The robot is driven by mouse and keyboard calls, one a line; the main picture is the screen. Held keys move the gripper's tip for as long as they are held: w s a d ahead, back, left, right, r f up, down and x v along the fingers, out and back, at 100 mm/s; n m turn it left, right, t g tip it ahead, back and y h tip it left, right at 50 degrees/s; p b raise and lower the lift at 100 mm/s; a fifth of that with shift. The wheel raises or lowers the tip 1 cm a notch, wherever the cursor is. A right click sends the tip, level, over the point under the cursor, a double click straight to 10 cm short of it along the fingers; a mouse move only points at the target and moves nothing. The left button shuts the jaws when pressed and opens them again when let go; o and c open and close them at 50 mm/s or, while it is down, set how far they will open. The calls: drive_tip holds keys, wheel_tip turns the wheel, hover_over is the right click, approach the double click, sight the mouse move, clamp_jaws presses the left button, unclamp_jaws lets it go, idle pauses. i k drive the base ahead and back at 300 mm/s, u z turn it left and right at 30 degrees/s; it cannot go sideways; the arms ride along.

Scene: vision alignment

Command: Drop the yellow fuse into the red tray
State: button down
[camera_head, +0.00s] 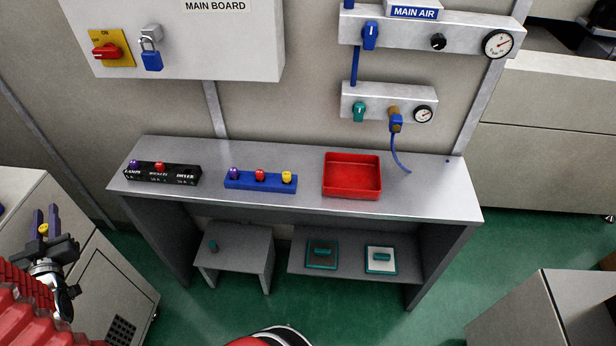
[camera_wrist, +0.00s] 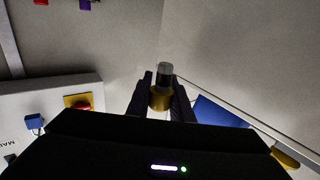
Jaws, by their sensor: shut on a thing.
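My gripper (camera_head: 46,222) is at the far left of the head view, left of the bench and well away from the red tray. It is shut on a yellow fuse (camera_head: 43,229). In the wrist view the fuse (camera_wrist: 160,98) sits between the two fingers, with its yellow band gripped and a grey, clear-looking end sticking out beyond. The red tray (camera_head: 352,192) lies on the grey bench, right of its middle, and looks empty. Another yellow-topped fuse (camera_head: 287,177) stands in the blue rack (camera_head: 260,185) left of the tray.
A black labelled block (camera_head: 162,180) with a purple and a red fuse stands on the bench (camera_head: 220,205) at left. The main board (camera_head: 190,50) and air panels (camera_head: 430,36) are on the wall behind. A blue hose (camera_head: 399,158) hangs near the tray.

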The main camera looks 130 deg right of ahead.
sight(356, 181)
drive_tip(key=z, duration=1.9)
drive_tip(key=i, duration=0.2)
drive_tip(key=z, duration=3.1)
